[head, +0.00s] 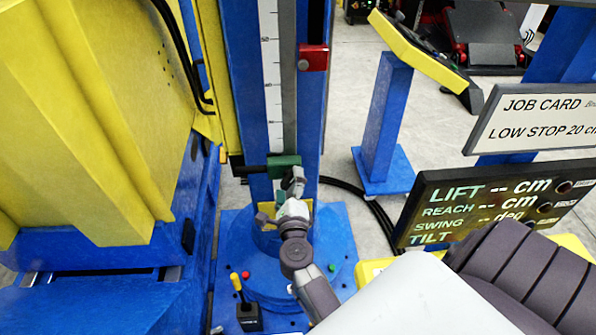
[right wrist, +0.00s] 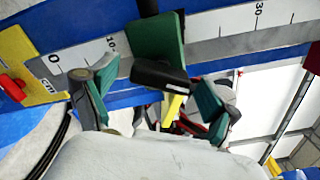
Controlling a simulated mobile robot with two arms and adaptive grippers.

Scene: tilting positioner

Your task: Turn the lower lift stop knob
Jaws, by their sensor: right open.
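The lower lift stop is a green block (head: 284,161) on the scale of the blue column. It also shows in the right wrist view (right wrist: 158,38), just past the 10 mark. A dark knob (right wrist: 160,75) sticks out from it towards the wrist camera; in the head view my gripper largely hides it. My right gripper (head: 280,200) is in front of the stop, just below it. In the right wrist view its green-padded fingers (right wrist: 153,98) are open, one on each side of the knob, with gaps visible. My left gripper is not in view.
A red stop (head: 314,58) sits higher on the column. A job card (head: 540,118) reads LOW STOP 20 cm, its end cut off. A display (head: 490,205) shows dashes. A yellow-handled lever (head: 240,290) stands on the base. A large yellow body (head: 90,120) fills the left.

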